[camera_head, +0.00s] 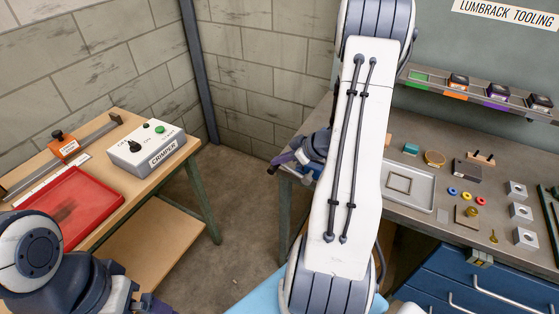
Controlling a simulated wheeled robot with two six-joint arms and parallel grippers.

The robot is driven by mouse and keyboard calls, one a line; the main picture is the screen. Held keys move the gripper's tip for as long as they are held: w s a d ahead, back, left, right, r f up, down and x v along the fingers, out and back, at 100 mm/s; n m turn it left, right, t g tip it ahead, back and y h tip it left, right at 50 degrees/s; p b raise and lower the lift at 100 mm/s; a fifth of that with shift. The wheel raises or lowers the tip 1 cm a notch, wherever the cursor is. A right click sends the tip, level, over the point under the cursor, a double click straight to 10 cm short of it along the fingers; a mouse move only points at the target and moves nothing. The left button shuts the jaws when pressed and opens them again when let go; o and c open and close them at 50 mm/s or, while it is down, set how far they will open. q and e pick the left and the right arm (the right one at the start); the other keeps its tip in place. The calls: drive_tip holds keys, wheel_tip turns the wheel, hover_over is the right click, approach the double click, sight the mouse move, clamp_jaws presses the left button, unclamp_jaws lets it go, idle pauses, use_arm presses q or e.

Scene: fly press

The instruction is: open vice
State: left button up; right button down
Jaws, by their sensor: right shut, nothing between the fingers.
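My right gripper (277,164) is at the left end of the grey workbench, with its purple and dark fingers shut and pointing left. A blue part (308,172) right beside it at the bench corner may belong to the vice. My right arm's large white link stands in front and hides most of that spot, so I cannot tell how the vice's jaws or handle stand, or whether the gripper touches it. My left arm shows at the lower left, but its fingers are out of the picture.
The workbench (450,150) carries a grey tray (407,187), washers, blocks and plates, with a rail of coloured bins (480,90) behind. On the left, a wooden table (115,128) holds a crimper box (146,150) and a red tray (75,207). Open floor lies between.

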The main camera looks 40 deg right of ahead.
drive_tip(key=shift+f, duration=0.1)
drive_tip(key=shift+w+a+f+g+h+p, duration=0.15)
drive_tip(key=shift+f+g+p, duration=0.1)
drive_tip(key=shift+f+p, duration=0.25)
drive_tip(key=shift+w+f+g+h+p, duration=0.15)
drive_tip(key=shift+f+g+p, duration=0.1)
drive_tip(key=shift+f+p, duration=0.15)
drive_tip(key=shift+r, duration=0.1)
